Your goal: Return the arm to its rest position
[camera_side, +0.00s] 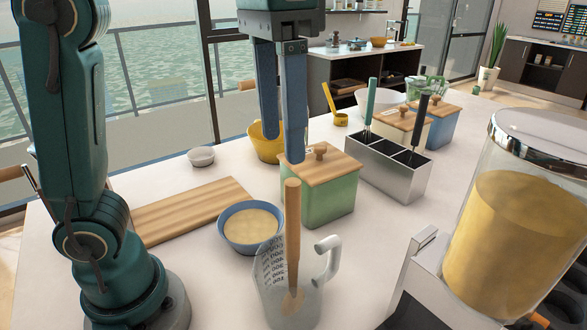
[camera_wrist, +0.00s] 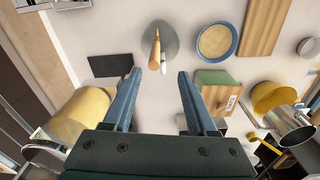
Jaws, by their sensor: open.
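My gripper (camera_side: 281,135) hangs fingers-down above the counter in the side view, its two blue-grey fingers apart with nothing between them. It is up in front of the green box with a wooden lid (camera_side: 322,190). In the wrist view my gripper (camera_wrist: 156,80) is also open, and bare white counter shows between the fingertips. The green box (camera_wrist: 216,86) lies just right of the right finger there.
Below stand a measuring jug (camera_side: 290,295) holding a wooden utensil, a blue bowl (camera_side: 251,243), a cutting board (camera_side: 190,212), a yellow bowl (camera_side: 266,150) and a metal utensil holder (camera_side: 390,168). A tall clear dispenser (camera_side: 520,215) stands at right.

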